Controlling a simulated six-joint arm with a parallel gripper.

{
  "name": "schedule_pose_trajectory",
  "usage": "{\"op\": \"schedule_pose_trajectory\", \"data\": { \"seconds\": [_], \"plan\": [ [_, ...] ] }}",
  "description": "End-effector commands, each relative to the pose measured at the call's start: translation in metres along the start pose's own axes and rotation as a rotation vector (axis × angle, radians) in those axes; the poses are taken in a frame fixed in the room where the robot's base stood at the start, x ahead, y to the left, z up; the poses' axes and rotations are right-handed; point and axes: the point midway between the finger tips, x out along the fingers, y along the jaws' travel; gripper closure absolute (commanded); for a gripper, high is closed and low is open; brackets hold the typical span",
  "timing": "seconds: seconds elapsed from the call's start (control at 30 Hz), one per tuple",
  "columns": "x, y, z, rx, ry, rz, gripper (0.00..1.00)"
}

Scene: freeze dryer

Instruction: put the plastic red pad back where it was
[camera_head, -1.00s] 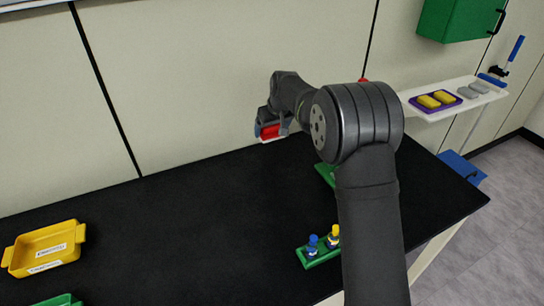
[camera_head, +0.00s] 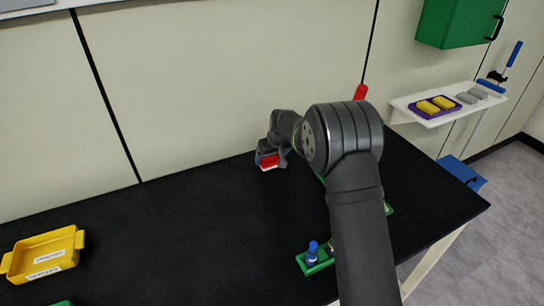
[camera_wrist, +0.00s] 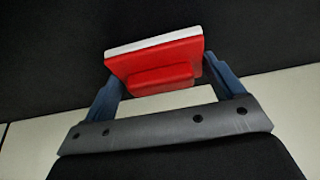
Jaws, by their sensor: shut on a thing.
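The red plastic pad (camera_head: 269,161) has a white layer on one face and a raised red grip. It shows close up in the wrist view (camera_wrist: 150,65). My gripper (camera_head: 272,158) is shut on the pad, with one blue-grey finger at each side of it. The pad is at the back of the black table, close to the wall. In the wrist view the white edge faces the dark table surface. I cannot tell whether the pad touches the table.
A yellow tray (camera_head: 78,240) with labels stands at the left. A green rack (camera_head: 322,266) with a blue-capped vial (camera_head: 313,247) stands near my arm. A white shelf (camera_head: 400,106) holds a purple tray with yellow pads. A red object (camera_head: 360,93) is behind my arm. The table's middle-left is clear.

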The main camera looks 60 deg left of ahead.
Motion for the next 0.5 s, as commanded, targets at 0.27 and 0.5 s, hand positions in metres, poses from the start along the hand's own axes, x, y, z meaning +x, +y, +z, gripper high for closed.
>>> {"op": "schedule_pose_trajectory", "data": {
  "seconds": [0.27, 0.5],
  "plan": [
    [0.002, 0.0, 0.001, 0.0, -0.001, 0.0, 0.0],
    [-0.01, 0.0, -0.001, 0.0, 0.001, 0.0, 0.0]
  ]
}}
